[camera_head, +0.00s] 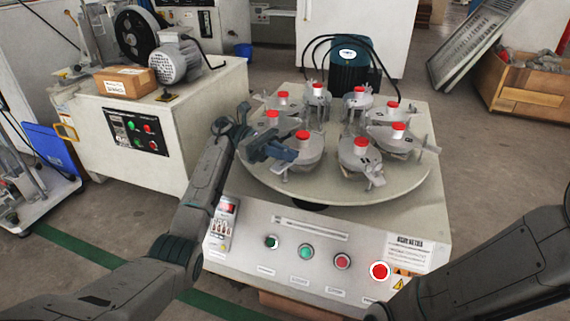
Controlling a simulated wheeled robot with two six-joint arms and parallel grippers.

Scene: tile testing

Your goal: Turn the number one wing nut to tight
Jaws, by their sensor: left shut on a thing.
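A round turntable (310,196) on the machine carries several grey metal clamp stations with red caps. A front-left station (308,158) and a front-right station (360,160) stand nearest me. My left gripper (287,154) reaches in from the left and is shut at the outer left side of the front-left station, on what appears to be its wing nut, which the fingers hide. Another wing nut (374,178) shows at the front-right station. The number marks are too small to read surely. My right arm enters at the lower right; its gripper is out of view.
The machine's front panel (320,250) has several buttons, including a large red one (380,270). A dark motor with cables (349,68) stands behind the turntable. A white cabinet (178,165) with a cardboard box (125,83) is at the left. A wooden crate (515,94) is at the far right.

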